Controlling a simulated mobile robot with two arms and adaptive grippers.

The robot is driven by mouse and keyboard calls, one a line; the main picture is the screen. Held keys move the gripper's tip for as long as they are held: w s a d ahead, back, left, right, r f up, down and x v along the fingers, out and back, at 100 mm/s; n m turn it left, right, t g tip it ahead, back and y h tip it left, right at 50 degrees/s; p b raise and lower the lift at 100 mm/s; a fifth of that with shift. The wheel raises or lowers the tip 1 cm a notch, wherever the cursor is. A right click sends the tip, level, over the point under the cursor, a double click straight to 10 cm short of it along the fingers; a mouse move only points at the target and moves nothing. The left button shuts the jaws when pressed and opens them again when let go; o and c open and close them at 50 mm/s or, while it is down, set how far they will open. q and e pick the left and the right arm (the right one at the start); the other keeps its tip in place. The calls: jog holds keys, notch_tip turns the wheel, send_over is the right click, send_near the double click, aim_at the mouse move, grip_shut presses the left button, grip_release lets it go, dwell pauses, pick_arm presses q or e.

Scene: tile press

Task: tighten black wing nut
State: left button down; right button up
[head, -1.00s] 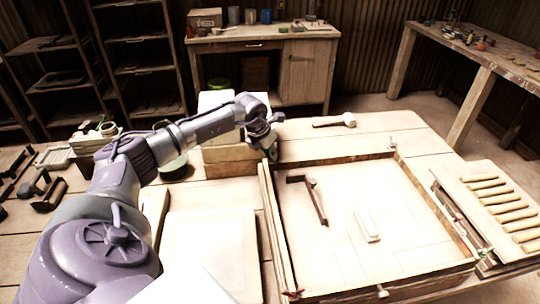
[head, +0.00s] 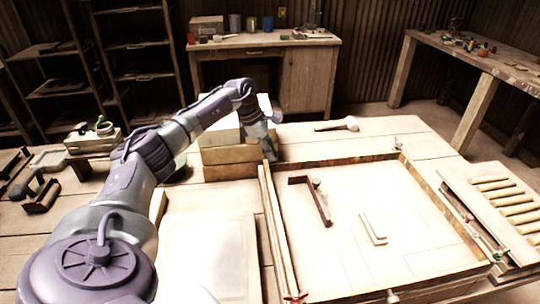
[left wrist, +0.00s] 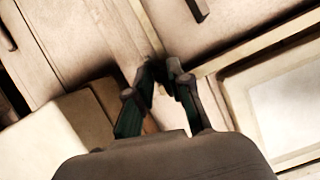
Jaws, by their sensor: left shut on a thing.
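The wooden press frame (head: 350,160) lies on the table, with wing nuts at its corners. My left gripper (head: 271,156) points down at the frame's far left corner. In the left wrist view its two fingers (left wrist: 160,72) are close together, shut on a small dark thing that they mostly hide; by its place it is the black wing nut. A grey wing nut (head: 397,144) sits at the far right corner, a red one (head: 296,298) at the near left, a pale one (head: 392,297) on the near edge and a greenish one (head: 498,254) at the near right. My right gripper is not in view.
Stacked blocks (head: 225,160) stand close to the left of my left gripper. A dark angled tool (head: 318,200) and a white L-shaped piece (head: 372,229) lie inside the frame. A mallet (head: 338,125) lies behind it. A slatted rack (head: 500,200) is at right.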

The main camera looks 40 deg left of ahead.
pick_arm(q)
jog(key=m+b, duration=0.1)
jog(key=m, duration=0.1)
jog(key=m+g, duration=0.1)
jog(key=m, duration=0.1)
jog(key=shift+w+m+g+h+b, duration=0.1)
jog(key=shift+m+g+h+b, duration=0.2)
jog(key=shift+h+b, duration=0.1)
dwell(0.4)
jog(key=c, duration=1.1)
grip_release()
jog(key=shift+w, duration=0.1)
jog(key=v, duration=1.2)
